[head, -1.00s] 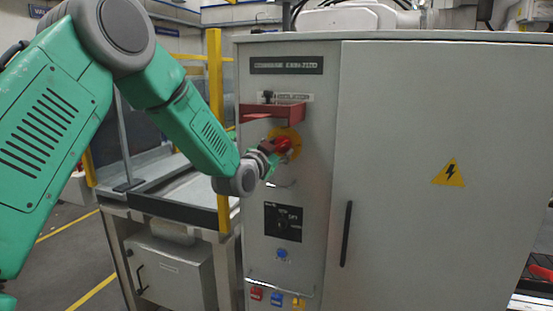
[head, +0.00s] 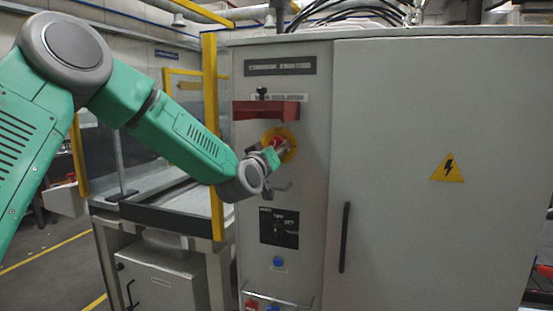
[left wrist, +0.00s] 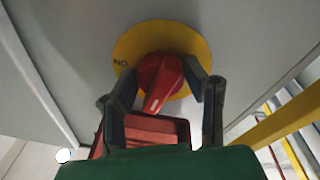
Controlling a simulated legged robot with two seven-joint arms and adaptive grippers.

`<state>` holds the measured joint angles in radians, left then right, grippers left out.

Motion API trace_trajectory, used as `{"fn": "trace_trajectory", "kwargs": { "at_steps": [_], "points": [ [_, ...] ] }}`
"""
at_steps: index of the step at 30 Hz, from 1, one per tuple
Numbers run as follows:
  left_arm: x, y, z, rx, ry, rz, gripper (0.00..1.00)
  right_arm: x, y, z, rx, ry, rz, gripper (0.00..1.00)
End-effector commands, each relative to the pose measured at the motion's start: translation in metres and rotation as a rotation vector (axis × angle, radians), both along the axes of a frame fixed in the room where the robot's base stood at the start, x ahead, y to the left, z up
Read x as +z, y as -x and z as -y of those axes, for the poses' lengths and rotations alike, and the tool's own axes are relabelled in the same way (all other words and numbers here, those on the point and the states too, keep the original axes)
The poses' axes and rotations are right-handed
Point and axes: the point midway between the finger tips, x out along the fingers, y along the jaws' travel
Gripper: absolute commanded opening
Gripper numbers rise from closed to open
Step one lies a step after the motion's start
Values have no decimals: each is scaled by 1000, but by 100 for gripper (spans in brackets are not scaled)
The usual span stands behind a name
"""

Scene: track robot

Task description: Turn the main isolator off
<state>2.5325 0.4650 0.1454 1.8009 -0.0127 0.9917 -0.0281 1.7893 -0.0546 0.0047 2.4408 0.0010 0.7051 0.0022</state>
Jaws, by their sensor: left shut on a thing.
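The main isolator is a red rotary handle (left wrist: 162,82) on a yellow disc (left wrist: 132,48) on the grey cabinet's narrow left panel. In the head view the yellow disc (head: 289,136) shows under a red bracket, and the handle is mostly hidden by my gripper. My left gripper (head: 275,155) is at the handle. In the left wrist view its two dark fingers (left wrist: 162,74) stand on either side of the handle, shut on it. The handle points toward the bottom of that view; an upside-down "ON" label is at the disc's left. My right gripper is not in view.
The red bracket (head: 267,111) sticks out just above the isolator. A black selector switch (head: 279,229), a blue button (head: 278,262) and a metal handle rail are below. The cabinet door (head: 400,200) is closed. A yellow post (head: 211,130) stands close to my left forearm.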

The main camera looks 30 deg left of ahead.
Motion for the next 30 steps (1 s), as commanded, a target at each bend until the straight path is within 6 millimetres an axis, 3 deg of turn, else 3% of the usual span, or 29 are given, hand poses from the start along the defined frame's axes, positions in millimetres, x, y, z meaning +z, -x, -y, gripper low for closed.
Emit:
{"fn": "trace_trajectory", "kwargs": {
  "at_steps": [1, 9, 26, 27, 28, 30],
  "points": [
    [9, 0, -2, 5, 26, 29, 11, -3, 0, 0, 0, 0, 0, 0],
    [9, 0, -4, 7, 128, 51, 11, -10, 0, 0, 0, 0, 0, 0],
    [9, 0, -5, 9, 156, 58, 11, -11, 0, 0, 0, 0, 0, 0],
    [9, 0, -5, 9, 156, 58, 47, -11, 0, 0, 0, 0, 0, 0],
    [9, 0, -5, 9, 156, 57, 57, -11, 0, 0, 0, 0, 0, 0],
    [7, 0, -5, 7, 157, 54, 60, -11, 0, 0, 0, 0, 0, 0]
  ]
}}
